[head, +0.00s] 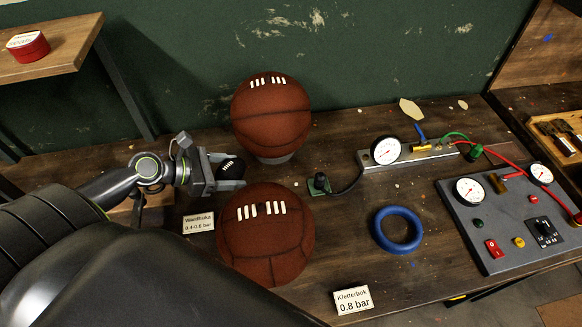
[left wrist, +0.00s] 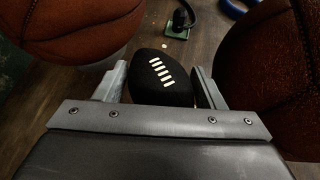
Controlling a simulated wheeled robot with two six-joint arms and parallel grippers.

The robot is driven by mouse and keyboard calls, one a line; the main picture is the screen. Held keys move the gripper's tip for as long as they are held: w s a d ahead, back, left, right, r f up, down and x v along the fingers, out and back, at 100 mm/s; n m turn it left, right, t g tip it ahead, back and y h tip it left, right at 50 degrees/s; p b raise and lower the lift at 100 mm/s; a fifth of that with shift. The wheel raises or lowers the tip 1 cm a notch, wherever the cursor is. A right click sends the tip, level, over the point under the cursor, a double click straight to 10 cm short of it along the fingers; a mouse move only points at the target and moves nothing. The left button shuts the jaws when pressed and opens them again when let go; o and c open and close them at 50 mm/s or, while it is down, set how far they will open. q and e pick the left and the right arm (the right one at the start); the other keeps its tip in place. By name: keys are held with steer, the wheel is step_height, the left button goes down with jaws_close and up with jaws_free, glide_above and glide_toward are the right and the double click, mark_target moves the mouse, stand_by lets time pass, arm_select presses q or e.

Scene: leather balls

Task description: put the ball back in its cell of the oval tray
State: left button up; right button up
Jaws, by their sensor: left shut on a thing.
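My left gripper (head: 226,171) is shut on a small black ball (head: 231,168) with white laces. The ball sits between the two fingers, between two big brown laced balls, one behind (head: 271,118) and one in front (head: 265,240). In the left wrist view the black ball (left wrist: 161,80) shows beyond the gripper (left wrist: 161,92), its laces facing up. I cannot make out the oval tray or its cells in either view. My right gripper is not in view.
A blue ring (head: 398,230), a gauge bar (head: 410,152) and a grey gauge panel (head: 500,240) lie to the right on the wooden bench. Cards reading Wandhulka (head: 199,223) and Kletterbok (head: 353,300) stand near the front. Bare bench lies around the blue ring.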

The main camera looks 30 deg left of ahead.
arm_select(q)
steer(key=shift+w, duration=0.25)
step_height(320, 180, down, 6)
steer(key=shift+s+r+b, duration=0.1)
steer(key=shift+b, duration=0.2)
steer(key=shift+f, duration=2)
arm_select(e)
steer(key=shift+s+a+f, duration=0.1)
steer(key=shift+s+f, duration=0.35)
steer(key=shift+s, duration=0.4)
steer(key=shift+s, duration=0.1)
arm_select(q)
steer(key=o, duration=1.2)
steer(key=shift+c, duration=0.2)
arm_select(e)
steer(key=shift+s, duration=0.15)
